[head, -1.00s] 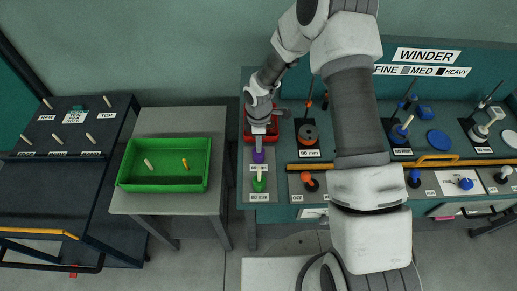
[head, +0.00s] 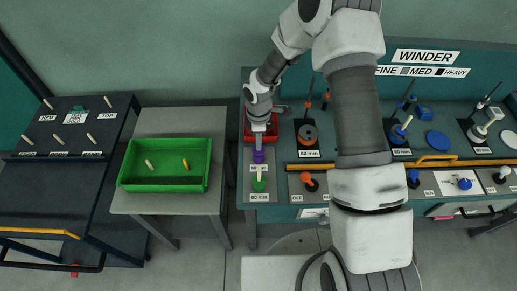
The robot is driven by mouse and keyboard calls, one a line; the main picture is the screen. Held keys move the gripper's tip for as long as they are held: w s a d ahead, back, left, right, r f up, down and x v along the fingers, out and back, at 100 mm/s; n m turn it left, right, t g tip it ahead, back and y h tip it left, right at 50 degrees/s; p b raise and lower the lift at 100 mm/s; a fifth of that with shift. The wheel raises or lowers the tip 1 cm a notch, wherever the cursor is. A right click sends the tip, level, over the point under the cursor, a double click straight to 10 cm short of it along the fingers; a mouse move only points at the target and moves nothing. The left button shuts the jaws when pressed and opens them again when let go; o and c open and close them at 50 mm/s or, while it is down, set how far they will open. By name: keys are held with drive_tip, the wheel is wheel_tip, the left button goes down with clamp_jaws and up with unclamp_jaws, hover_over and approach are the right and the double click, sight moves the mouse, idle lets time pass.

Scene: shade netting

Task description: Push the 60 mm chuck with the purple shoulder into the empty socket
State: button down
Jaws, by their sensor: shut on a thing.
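The chuck with the purple shoulder (head: 258,156) stands at the left end of the teal winder bench, by a white label that seems to read 60 mm. My gripper (head: 259,143) is directly above it, pointing down, shut on its top. The gripper hides the chuck's upper part, and the fingers are small in this view. Whether the chuck is still seated or lifted cannot be told. A green-shouldered chuck (head: 259,183) stands just in front, by an 80 mm label. I cannot make out the empty socket.
A red tray (head: 246,131) lies behind the gripper, partly hidden. An orange-and-dark spool unit (head: 308,134) stands close to the right. A green tray (head: 165,184) with two small pegs sits on the grey table at left. A yellow rail (head: 310,167) runs along the bench.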

drive_tip(key=shift+r, duration=0.15)
drive_tip(key=shift+r+p, duration=1.7)
drive_tip(key=shift+r, duration=0.85)
drive_tip(key=shift+r+p, duration=1.25)
drive_tip(key=shift+r, duration=0.75)
